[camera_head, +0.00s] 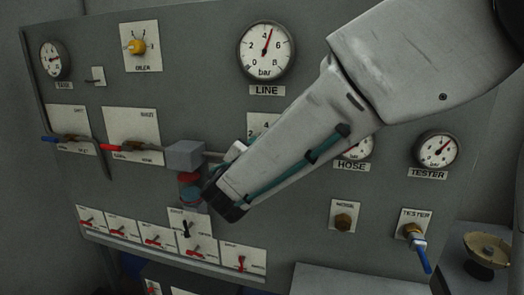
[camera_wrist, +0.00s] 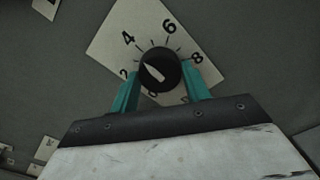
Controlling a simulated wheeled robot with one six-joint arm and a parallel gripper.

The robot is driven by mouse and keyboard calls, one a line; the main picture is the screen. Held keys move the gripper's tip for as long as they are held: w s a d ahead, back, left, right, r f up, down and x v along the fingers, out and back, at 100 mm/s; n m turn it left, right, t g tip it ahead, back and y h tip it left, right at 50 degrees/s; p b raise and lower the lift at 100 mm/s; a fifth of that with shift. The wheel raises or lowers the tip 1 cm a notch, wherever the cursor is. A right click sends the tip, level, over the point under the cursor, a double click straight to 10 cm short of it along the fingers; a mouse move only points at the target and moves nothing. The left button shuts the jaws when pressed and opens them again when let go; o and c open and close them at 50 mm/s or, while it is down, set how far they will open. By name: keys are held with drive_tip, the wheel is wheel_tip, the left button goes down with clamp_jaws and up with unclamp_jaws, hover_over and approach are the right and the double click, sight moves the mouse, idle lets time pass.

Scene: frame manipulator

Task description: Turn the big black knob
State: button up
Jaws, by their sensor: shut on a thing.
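The big black knob (camera_wrist: 160,70) has a white pointer and sits on a pale plate (camera_wrist: 122,28) with a number scale. In the wrist view the pointer aims up and left, roughly between 2 and 4. My gripper (camera_wrist: 163,80) is shut on the knob, with one teal finger on each side of it. In the head view a corner of the numbered plate (camera_head: 258,122) shows behind my arm. The knob itself is hidden there by my arm and gripper.
The grey panel carries a LINE gauge (camera_head: 266,51) above, HOSE (camera_head: 355,148) and TESTER (camera_head: 436,150) gauges to the right. A red lever (camera_head: 112,148) and a blue lever (camera_head: 62,140) are at left. Several small red-handled switches (camera_head: 152,241) line the bottom.

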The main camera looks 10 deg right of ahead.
drive_tip(key=shift+n, duration=0.3)
drive_tip(key=o, duration=1)
drive_tip(key=v, duration=0.8)
